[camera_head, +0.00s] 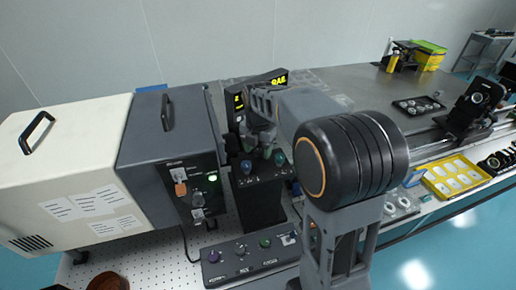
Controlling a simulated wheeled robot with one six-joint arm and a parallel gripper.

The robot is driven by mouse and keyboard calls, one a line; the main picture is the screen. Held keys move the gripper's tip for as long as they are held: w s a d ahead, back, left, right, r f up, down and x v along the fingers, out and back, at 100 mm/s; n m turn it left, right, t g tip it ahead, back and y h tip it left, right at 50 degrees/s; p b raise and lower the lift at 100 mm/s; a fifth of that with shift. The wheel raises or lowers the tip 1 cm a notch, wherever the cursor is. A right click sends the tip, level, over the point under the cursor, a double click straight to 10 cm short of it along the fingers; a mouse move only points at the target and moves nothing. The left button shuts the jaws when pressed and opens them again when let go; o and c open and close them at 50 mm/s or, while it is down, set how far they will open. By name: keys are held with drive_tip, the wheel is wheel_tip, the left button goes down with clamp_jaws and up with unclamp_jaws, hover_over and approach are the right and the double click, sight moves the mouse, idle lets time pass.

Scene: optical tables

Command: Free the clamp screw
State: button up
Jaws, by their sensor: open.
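A dark upright mount (260,205) stands left of centre, with small teal knobs (247,167) and (279,158) at its top. I cannot tell which part, if any, is the clamp screw. My gripper (262,145) is over the top of this mount, pointing down among the knobs. Its jaws are open, but the fingertips are small and blend with the grey parts, so I cannot tell whether they touch anything. My arm's dark joint and grey link cover the area right of the mount.
A cream and grey instrument box (150,135) with a front control panel (193,188) stands close at left. A control box with coloured knobs (240,255) lies in front. A yellow tray (455,177) and a rail carriage (475,105) are at right. Bare tabletop (375,90) shows behind my arm.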

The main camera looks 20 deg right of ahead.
drive_tip(key=shift+f, duration=0.1)
drive_tip(key=c, duration=0.9)
